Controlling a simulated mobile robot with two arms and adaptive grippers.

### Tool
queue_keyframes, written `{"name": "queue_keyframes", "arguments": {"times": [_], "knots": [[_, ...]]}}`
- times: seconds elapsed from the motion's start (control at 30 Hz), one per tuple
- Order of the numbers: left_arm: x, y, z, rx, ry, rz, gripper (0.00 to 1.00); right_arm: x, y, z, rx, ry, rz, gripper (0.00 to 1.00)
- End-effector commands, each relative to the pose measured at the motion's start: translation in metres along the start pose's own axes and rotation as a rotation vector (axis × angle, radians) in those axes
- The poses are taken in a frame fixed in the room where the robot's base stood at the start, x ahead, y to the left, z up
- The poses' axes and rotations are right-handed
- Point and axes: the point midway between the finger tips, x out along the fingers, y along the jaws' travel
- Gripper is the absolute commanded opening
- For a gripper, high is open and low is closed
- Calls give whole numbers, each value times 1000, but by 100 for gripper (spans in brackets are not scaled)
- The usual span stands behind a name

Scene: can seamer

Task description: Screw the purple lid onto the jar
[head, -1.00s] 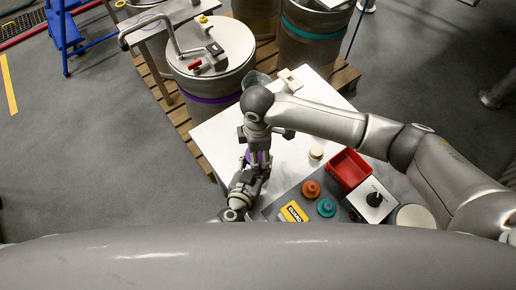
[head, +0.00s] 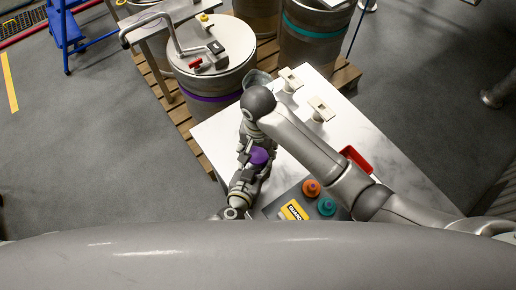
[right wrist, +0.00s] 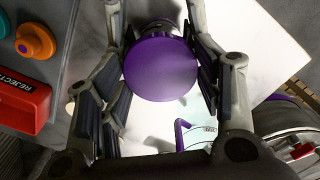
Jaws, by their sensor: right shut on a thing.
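The purple lid (head: 258,156) is a round, flat-topped disc over the left part of the white table. It also shows from above in the right wrist view (right wrist: 160,68). My right gripper (head: 252,148) reaches it from the far side and is shut on it, with a dark finger pad at each side of the lid. My left gripper (head: 250,180) comes in from the near side, right by the lid. Whether its fingers are closed on something is hidden. The jar cannot be made out beneath the lid and grippers.
A red bin (head: 357,158) is partly behind my right arm. Two cream pieces (head: 290,79) (head: 320,109) stand on the white table (head: 225,124). A drum (head: 212,50) stands behind.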

Motion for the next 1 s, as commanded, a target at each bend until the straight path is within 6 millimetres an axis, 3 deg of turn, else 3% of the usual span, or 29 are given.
{"name": "queue_keyframes", "arguments": {"times": [0.17, 0.43, 0.47, 0.63, 1.0], "knots": [[0, 1, 1, 0, -2, 2, 0, -1, -1, 0, 147, 1, -2, 50], [0, 1, 1, 0, -2, 1, 0, -1, 0, -1, 155, 3, -1, 50], [0, 1, 1, 0, -2, 1, 0, -1, 0, -1, 154, 3, -1, 61], [0, 1, 1, 0, -2, 1, 0, -1, 0, -1, 153, 3, -1, 81], [0, 0, 1, 0, -1, 1, 0, -5, -1, 0, 151, 2, -2, 81]]}}
